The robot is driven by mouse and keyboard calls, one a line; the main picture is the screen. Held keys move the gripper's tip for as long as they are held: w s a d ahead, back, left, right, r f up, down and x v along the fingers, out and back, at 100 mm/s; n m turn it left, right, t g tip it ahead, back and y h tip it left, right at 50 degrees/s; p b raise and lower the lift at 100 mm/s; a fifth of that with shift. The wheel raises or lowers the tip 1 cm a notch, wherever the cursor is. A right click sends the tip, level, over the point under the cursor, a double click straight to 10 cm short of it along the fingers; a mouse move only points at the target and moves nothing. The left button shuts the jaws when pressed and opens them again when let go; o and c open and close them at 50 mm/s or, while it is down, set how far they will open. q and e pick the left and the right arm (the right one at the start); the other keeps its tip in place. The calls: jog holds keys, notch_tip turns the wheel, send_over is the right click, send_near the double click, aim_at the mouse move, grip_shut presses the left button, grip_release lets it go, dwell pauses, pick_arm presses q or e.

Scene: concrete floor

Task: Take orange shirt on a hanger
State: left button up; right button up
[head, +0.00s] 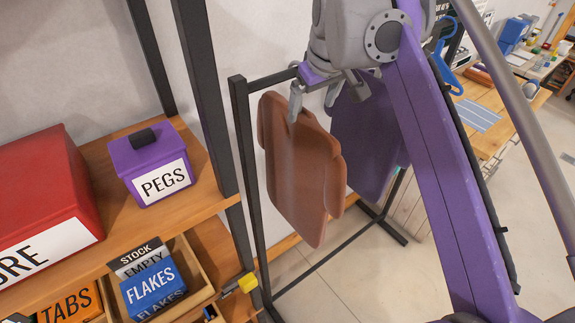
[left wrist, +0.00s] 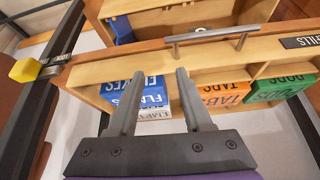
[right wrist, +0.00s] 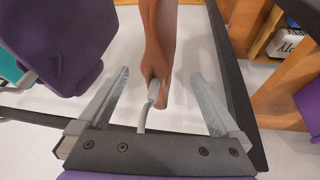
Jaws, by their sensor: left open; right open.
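The orange shirt (head: 290,170) hangs from the dark rack (head: 243,130) in the head view. My right gripper (head: 313,103) is at the shirt's top, fingers apart. In the right wrist view the orange shirt (right wrist: 163,35) is seen from above, with its grey hanger hook (right wrist: 150,98) between the open fingers of my right gripper (right wrist: 161,75); I see no grip on it. My left gripper (left wrist: 160,72) is open and empty in the left wrist view, in front of a shelf with boxes. It does not show in the head view.
A purple shirt (head: 365,140) hangs close behind the orange one, partly hidden by my right arm. A wooden shelf (head: 200,200) at left holds a purple PEGS box (head: 150,160) and a red box (head: 45,190). A blue FLAKES box (head: 153,287) sits lower. A workbench (head: 490,120) stands at right.

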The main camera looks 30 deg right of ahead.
aim_at(312, 127)
notch_tip(312, 127, down, 4)
jog(key=shift+d, duration=0.15)
jog(key=shift+w+f, duration=0.2)
jog(key=shift+f, duration=0.05)
jog(key=x, duration=0.5)
jog(key=shift+s+d, duration=0.1)
jog(key=shift+d, duration=0.15)
grip_shut()
